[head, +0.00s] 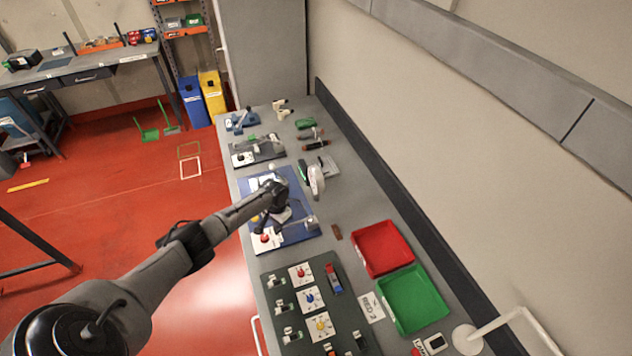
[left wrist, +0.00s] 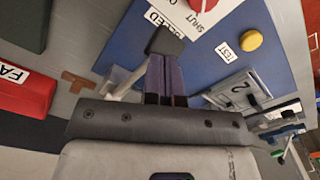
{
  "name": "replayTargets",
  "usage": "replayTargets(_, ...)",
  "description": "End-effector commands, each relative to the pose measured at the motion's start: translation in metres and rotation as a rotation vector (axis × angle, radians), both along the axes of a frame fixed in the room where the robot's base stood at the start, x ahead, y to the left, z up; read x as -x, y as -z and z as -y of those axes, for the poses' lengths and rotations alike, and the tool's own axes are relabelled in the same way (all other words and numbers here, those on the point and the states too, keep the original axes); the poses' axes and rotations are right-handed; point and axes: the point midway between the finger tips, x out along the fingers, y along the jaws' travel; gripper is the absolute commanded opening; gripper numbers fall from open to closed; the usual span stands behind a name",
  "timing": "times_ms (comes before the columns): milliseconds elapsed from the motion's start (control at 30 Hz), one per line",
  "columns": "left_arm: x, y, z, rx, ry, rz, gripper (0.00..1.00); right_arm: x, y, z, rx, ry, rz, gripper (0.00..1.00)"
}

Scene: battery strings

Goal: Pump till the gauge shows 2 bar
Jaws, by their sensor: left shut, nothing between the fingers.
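The blue board (head: 298,237) lies on the bench, with my left arm across it in the head view. A red knob (head: 265,238) sits on its near white plate; the knob also shows at the top of the left wrist view (left wrist: 199,3), by a "SHUT" label. My left gripper (left wrist: 167,62) is shut and empty. Its fingertips are close to a dark grip (left wrist: 167,41) on a pale rod (left wrist: 124,86); I cannot tell whether they touch. A round white thing (head: 317,180), perhaps the gauge, stands beyond the arm; no reading is legible. My right gripper is not in view.
A yellow button (left wrist: 251,40) and "TEST" label are on the board. Red (head: 381,248) and green (head: 412,298) trays lie right of it. A panel of coloured knobs (head: 318,298) is nearer. Other devices stand at the far end.

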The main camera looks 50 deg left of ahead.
Motion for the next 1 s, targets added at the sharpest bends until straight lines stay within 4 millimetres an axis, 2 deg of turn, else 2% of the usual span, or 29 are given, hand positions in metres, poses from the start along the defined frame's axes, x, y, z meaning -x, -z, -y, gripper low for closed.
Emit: replayTargets(1000, -0.009, -0.088, 0.004, 0.001, 0.000, 0.000, 0.00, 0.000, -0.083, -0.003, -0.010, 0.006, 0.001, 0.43)
